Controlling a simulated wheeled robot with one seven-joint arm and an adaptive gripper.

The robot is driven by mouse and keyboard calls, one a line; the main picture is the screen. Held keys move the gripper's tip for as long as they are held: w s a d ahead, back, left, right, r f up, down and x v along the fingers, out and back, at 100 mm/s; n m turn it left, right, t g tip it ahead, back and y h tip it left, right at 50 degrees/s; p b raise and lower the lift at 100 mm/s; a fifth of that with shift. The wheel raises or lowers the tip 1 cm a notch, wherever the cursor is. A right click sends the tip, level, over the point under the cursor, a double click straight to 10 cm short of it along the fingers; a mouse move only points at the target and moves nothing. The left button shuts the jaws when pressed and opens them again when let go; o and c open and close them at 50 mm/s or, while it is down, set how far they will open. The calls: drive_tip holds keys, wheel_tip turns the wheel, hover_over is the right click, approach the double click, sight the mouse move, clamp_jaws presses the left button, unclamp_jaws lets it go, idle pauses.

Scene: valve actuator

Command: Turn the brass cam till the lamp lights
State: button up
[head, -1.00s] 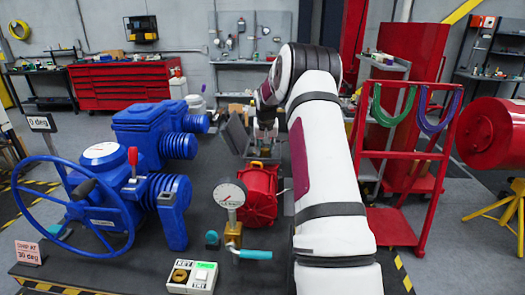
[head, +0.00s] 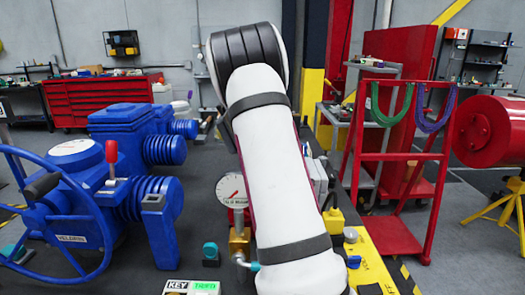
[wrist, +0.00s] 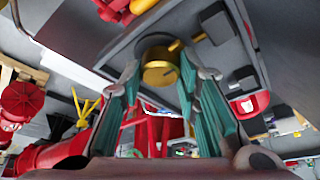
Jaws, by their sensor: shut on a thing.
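In the wrist view a round brass piece (wrist: 160,70), which looks like the cam, sits between my fingertips, with a short brass pin at its right. It is mounted by a dark grey panel. My gripper (wrist: 160,78), with teal finger pads, is shut on this piece. In the head view my arm hides the gripper and the brass piece. I cannot pick out the lamp for certain, nor tell whether it is lit.
In the head view a blue valve actuator (head: 130,125) with a blue handwheel (head: 62,235) stands at left. A pressure gauge (head: 232,190) on a brass fitting is close beside my arm. A red cart (head: 390,165) and red tank (head: 490,130) are at right.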

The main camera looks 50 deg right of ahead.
drive_tip(key=shift+m+b, duration=0.35)
drive_tip(key=shift+m, duration=0.15)
drive_tip(key=o, duration=1.2)
drive_tip(key=shift+c, duration=0.2)
drive_tip(key=shift+r, duration=0.1)
drive_tip(key=v, duration=1.1)
drive_tip(key=shift+w+a+r, duration=0.25)
drive_tip(key=shift+r, duration=0.1)
